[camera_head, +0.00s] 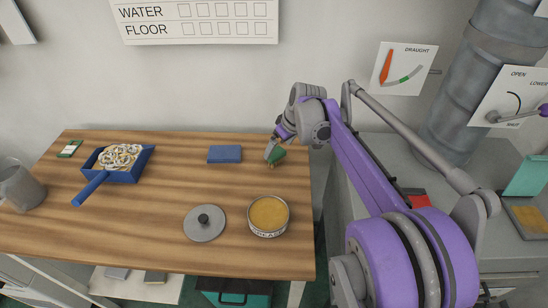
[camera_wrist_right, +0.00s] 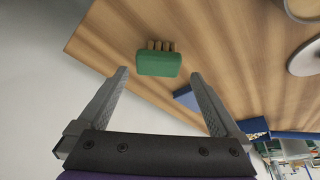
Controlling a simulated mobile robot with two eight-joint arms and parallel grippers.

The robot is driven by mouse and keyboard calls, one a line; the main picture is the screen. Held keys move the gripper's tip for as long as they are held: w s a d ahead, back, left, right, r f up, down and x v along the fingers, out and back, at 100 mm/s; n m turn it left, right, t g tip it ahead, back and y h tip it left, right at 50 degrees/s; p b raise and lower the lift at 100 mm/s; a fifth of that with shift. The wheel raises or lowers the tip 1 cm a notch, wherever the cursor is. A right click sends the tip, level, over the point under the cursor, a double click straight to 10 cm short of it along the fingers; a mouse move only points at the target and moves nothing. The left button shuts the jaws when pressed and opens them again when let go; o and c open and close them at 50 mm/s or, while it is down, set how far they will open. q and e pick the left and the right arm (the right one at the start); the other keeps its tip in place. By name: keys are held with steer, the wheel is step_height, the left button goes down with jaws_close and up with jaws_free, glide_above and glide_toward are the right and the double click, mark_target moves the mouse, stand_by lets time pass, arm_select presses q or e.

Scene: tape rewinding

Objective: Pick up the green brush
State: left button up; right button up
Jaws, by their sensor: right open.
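The green brush (camera_head: 277,157) is at the right back part of the wooden table, partly hidden by my right gripper in the head view. In the right wrist view the brush (camera_wrist_right: 159,64) shows a green block with short tan bristles pointing away from the gripper. My right gripper (camera_head: 271,149) is open, with its fingers (camera_wrist_right: 158,76) on either side of the brush's line. The brush appears just beyond the fingertips, and nothing is held. I cannot tell how high the fingertips are above the table. My left gripper is in neither view.
On the wooden table (camera_head: 150,225) are a blue block (camera_head: 225,154), a blue dustpan (camera_head: 129,172) with pale curls in it, a grey lid (camera_head: 204,223), a round tin (camera_head: 268,216) and a grey mug (camera_head: 18,184). The wall stands close behind.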

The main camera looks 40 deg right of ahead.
mark_target(276, 152)
steer(key=x, duration=0.5)
steer(key=shift+w+d+f, duration=0.1)
steer(key=shift+w+d, duration=0.05)
steer(key=c, duration=1.4)
step_height(276, 152, up, 10)
steer(key=shift+r+p, duration=0.1)
steer(key=shift+p, duration=0.25)
steer(key=o, duration=0.9)
steer(key=c, duration=0.5)
